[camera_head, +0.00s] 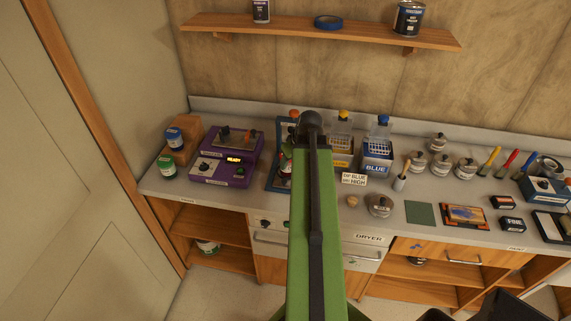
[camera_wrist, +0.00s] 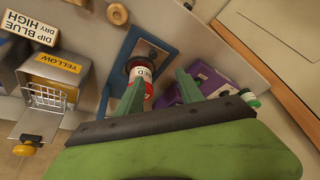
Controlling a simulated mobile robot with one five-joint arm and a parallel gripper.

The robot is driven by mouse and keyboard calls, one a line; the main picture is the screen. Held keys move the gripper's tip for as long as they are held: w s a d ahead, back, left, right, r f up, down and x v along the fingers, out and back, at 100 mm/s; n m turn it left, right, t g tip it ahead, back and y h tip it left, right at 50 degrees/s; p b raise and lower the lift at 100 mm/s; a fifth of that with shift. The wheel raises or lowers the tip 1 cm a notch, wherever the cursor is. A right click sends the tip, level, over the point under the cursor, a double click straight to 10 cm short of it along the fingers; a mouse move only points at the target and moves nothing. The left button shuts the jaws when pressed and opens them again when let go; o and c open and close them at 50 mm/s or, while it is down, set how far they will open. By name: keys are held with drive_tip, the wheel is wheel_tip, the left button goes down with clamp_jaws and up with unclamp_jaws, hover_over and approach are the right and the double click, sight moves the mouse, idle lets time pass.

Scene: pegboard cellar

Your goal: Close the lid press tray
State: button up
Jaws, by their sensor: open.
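A blue stand (camera_head: 273,172), which looks like the lid press, is on the counter, partly hidden behind my green arm. In the wrist view its blue frame (camera_wrist: 162,40) surrounds a grey panel. A white can with a red band (camera_wrist: 142,72) is at this frame, near my left finger. I cannot clearly make out a tray or how far out it is. My gripper (camera_wrist: 158,77) is open, its two green fingers apart, with nothing clearly held between them. The left finger overlaps the can in the picture; contact cannot be told. In the head view my arm hides the gripper.
A purple machine with a lit display (camera_head: 233,160) stands left of the blue stand. Yellow (camera_head: 341,157) and blue (camera_head: 377,157) dip units stand right. A shelf (camera_head: 320,32) hangs above.

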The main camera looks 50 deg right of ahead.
sight(284, 180)
drive_tip(key=b+x, duration=0.5)
drive_tip(key=d+b+x, duration=0.1)
drive_tip(key=b+x, duration=1)
drive_tip(key=shift+s+d+f, duration=0.25)
drive_tip(key=shift+d+f, duration=0.05)
drive_tip(key=shift+f, duration=0.15)
drive_tip(key=shift+r, duration=0.1)
clamp_jaws()
idle(0.5)
